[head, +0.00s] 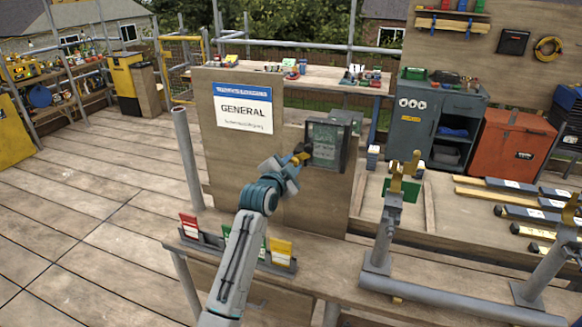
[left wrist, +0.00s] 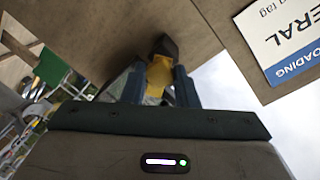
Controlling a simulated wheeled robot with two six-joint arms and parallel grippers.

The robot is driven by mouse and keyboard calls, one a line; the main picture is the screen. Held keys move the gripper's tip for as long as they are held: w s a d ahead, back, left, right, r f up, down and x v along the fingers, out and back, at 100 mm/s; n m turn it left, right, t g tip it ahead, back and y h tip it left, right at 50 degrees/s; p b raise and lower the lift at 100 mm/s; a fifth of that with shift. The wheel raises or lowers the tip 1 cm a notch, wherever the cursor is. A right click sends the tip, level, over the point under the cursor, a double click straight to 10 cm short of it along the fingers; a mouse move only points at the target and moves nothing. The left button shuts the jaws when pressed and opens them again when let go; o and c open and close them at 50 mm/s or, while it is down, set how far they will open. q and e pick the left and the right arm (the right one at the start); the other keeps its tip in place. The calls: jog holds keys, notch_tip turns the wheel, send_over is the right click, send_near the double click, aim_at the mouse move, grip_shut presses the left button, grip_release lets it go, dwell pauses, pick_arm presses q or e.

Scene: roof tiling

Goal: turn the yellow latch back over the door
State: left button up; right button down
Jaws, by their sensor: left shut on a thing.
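The yellow latch (head: 298,148) is at the left edge of a small dark box with a grey-green door (head: 326,146), fixed on a wooden board. My left gripper (head: 297,158) is at the latch, to the left of the door. In the left wrist view the yellow latch (left wrist: 159,76) sits between the two fingers (left wrist: 158,87), which are shut on it. A dark end piece (left wrist: 166,47) shows beyond it. The gripper partly hides the latch in the head view, and I cannot tell its exact angle to the door. My right gripper is not in view.
A "GENERAL" sign (head: 243,109) is on the board (head: 225,165) left of the box. Red, green and yellow cards stand in a grey holder (head: 283,264) on the bench below. Grey metal stands (head: 388,225) with yellow tops rise to the right. The decking at left is clear.

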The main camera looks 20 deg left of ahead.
pick_arm(q)
jog(key=shift+f+m+y, duration=0.1)
jog(key=shift+m+y, duration=0.5)
jog(key=shift+m, duration=2.3)
jog(key=o, duration=1)
jog(key=shift+d, duration=0.1)
jog(key=shift+s, duration=0.1)
